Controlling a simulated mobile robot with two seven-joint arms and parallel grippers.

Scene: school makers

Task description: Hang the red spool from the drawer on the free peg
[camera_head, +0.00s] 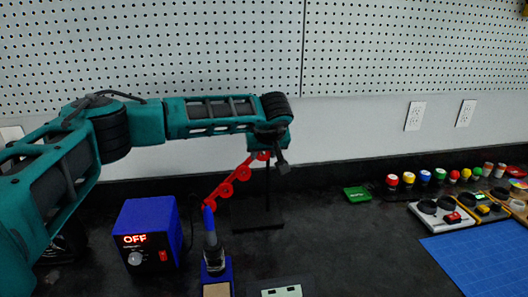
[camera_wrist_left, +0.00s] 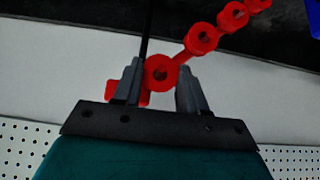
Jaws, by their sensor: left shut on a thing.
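My left gripper (camera_head: 271,152) is at the black upright stand (camera_head: 257,215), near the top of its pole. In the left wrist view its two grey fingers (camera_wrist_left: 161,88) are on either side of a red round spool-like piece (camera_wrist_left: 160,72), and it is shut on that piece. More red round pieces (camera_head: 243,173) run in a slanting row down to the left, joined or touching; they also show in the wrist view (camera_wrist_left: 201,38). Another red part (camera_wrist_left: 122,91) is partly hidden behind one finger. I cannot pick out a free peg or the drawer. My right gripper is not in view.
A blue soldering station (camera_head: 150,235) reading OFF stands left of the stand, with an iron (camera_head: 212,240) upright close in front of the red row. The dark bench between is clear.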

